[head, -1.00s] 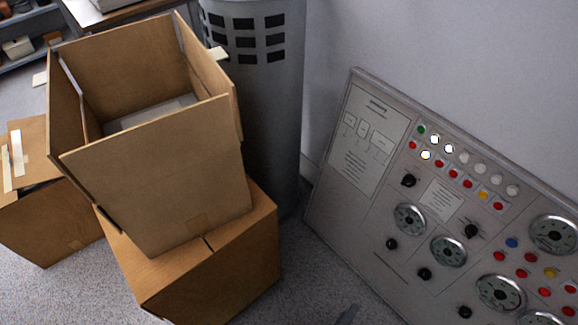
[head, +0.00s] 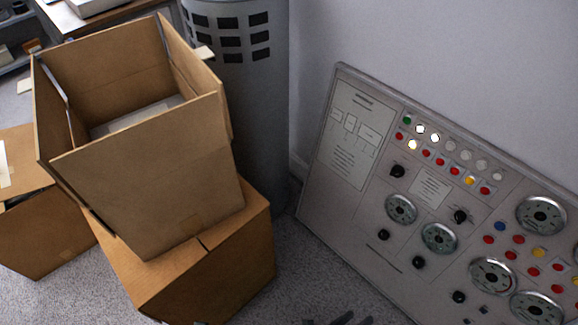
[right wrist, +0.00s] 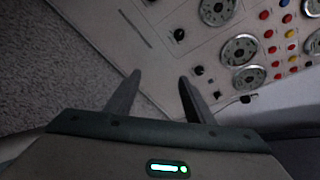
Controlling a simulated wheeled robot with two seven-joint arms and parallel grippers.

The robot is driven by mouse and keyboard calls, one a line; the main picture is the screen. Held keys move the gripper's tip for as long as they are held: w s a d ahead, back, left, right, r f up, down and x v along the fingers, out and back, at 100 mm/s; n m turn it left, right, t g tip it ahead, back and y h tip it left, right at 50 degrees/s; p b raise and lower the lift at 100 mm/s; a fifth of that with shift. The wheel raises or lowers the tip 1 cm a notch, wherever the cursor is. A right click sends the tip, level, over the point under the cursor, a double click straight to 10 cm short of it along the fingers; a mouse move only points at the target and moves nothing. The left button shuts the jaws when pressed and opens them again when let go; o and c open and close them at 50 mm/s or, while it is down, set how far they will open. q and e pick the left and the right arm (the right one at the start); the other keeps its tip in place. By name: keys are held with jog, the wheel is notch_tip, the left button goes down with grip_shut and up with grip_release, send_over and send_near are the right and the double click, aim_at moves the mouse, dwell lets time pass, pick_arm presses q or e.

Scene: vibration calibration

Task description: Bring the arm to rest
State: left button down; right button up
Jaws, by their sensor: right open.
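My right gripper (right wrist: 160,92) shows in the right wrist view with its two dark fingers spread apart. Nothing is between the fingers. Beyond the tips are the grey carpet and the lower edge of a control panel. In the head view only the dark tips of the right gripper (head: 340,320) show at the bottom edge, in front of the panel. The control panel (head: 345,145) leans at the right, with dials, knobs and lit buttons. It also shows in the right wrist view (right wrist: 140,40). My left gripper is in neither view.
An open cardboard box (head: 145,190) stands on a closed box (head: 225,265) at the left. Another box (head: 45,235) is at the far left. A grey bin with dark slots (head: 255,110) stands behind. Carpet (head: 300,275) is free between boxes and panel.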

jog(key=s+d+r+m+g+y, duration=0.35)
jog(key=r+m+g, duration=0.2)
jog(key=m, duration=1.25)
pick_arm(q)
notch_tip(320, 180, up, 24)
pick_arm(e)
notch_tip(320, 180, up, 18)
jog(key=w+a+m+t+y, duration=0.2)
jog(key=m+y, duration=0.6)
jog(key=m, duration=0.6)
pick_arm(q)
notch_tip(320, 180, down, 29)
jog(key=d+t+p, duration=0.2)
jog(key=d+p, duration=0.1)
jog(key=p, duration=0.1)
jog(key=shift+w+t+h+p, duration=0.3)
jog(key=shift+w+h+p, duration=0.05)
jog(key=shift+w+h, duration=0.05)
pick_arm(e)
jog(key=a+f+t, duration=0.1)
jog(key=a+f, duration=0.1)
jog(key=f, duration=1.2)
jog(key=w+a+f+t, duration=0.1)
jog(key=a+f, duration=0.1)
jog(key=f, duration=1.3)
jog(key=shift+f+y, duration=0.25)
jog(key=shift+y, duration=0.1)
jog(key=shift+w, duration=0.15)
